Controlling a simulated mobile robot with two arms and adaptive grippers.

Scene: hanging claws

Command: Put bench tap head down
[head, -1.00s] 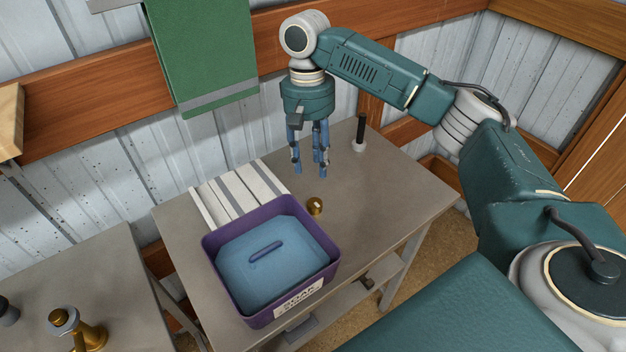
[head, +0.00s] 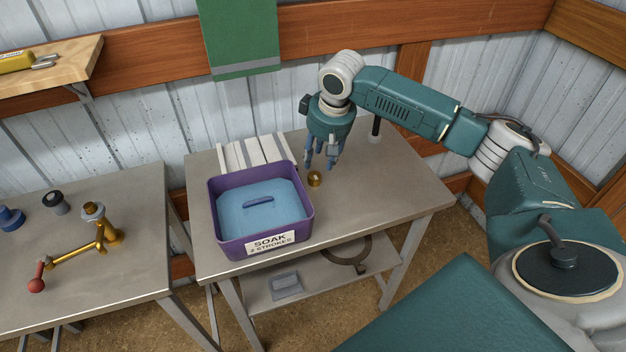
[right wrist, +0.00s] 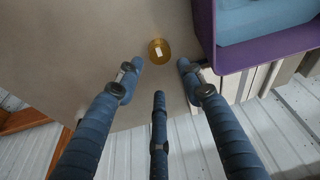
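A small round brass piece (head: 315,179), which may be the bench tap head, stands on the grey bench to the right of the purple tub. It also shows in the right wrist view (right wrist: 159,51) with a small pale mark, just beyond the fingertips. My right gripper (head: 323,164) points down, close behind and above the brass piece. In the right wrist view its fingers (right wrist: 160,75) are spread with nothing between them. Any contact with the brass piece is not visible. My left gripper is out of view.
A purple tub (head: 226,242) labelled SOAK, holding a blue lid with a handle, stands left of the brass piece. A white ridged rack (head: 240,153) lies behind it. A black post (head: 376,128) stands at the back. The left bench carries a brass tap (head: 108,228) with a red-knobbed lever.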

